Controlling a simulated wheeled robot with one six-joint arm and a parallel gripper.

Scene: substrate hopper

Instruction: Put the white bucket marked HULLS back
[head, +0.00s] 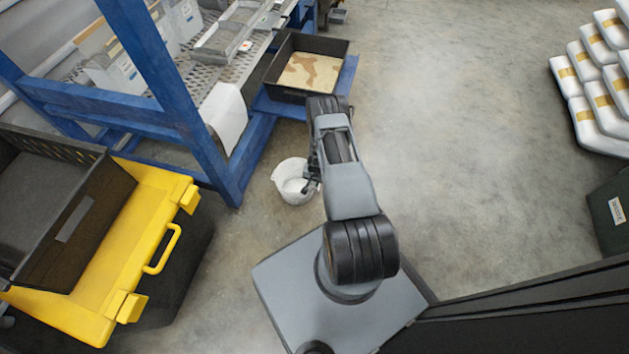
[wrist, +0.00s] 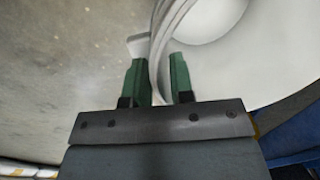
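A white bucket (head: 291,190) stands on the concrete floor beside the blue frame, open at the top. No HULLS marking is readable in either view. My gripper (head: 311,180) is down at the right side of the bucket's rim, partly hidden by my arm. In the wrist view my gripper's green fingers (wrist: 160,82) stand apart, one on each side of the bucket's rim and wall (wrist: 163,40). A gap shows between the fingers, and they do not look closed on the wall. A small pale tab sticks out from the rim at the left.
A black tray (head: 283,91) with tan material sits on a blue shelf behind the bucket. A blue frame (head: 228,180) is close on the left. A yellow-lidded black box (head: 125,235) is at lower left. White sacks (head: 596,88) are stacked at right. Floor between is clear.

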